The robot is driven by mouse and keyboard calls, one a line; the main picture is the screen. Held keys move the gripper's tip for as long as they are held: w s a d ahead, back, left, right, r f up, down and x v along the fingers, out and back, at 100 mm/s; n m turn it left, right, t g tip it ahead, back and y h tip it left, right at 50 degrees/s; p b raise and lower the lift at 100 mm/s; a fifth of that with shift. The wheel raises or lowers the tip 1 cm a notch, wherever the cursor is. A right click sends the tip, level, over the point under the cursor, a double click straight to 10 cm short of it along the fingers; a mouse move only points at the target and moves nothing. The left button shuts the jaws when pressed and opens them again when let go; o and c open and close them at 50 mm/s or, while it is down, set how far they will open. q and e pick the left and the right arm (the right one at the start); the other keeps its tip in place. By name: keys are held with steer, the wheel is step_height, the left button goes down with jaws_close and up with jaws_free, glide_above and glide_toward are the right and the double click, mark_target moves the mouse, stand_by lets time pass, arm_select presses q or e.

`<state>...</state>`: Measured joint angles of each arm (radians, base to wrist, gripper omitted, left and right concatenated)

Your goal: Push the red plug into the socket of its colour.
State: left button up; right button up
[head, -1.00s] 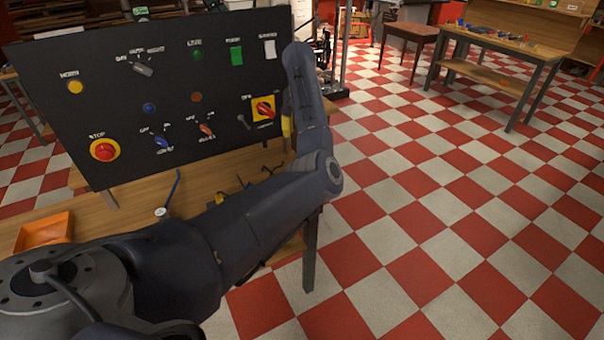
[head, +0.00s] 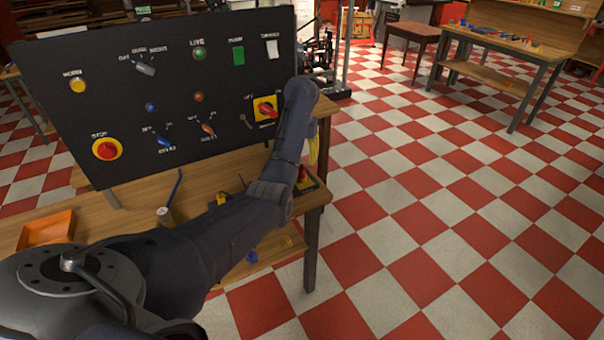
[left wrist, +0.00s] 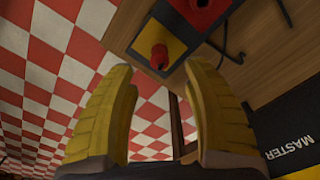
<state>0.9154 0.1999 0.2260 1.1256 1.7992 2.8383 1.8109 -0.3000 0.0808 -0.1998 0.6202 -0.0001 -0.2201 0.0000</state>
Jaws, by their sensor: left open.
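My left gripper (head: 313,150) hangs beyond the panel's right edge, over the bench's right end, mostly hidden by my own arm. In the left wrist view, its two yellow fingers (left wrist: 158,72) are wide apart with nothing between them. A red plug (left wrist: 159,55) shows just beyond the fingertips, over a black plate with a yellow patch. It also shows in the head view as a small red piece (head: 302,173) close to the gripper. A red square (left wrist: 203,14) with a dark opening, seemingly the red socket, lies behind it at the top edge. My right gripper is out of view.
A black control panel (head: 110,62) with switches and buttons stands upright on the wooden bench (head: 205,178). An orange tray (head: 47,229) lies at the left. A blue rod (head: 177,187) and small loose parts lie before the panel. Right of the bench is open checkered floor.

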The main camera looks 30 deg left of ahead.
mark_target(302, 168)
arm_select(q)
steer(key=shift+f, duration=3.8)
steer(key=shift+o, duration=0.2)
jaws_close()
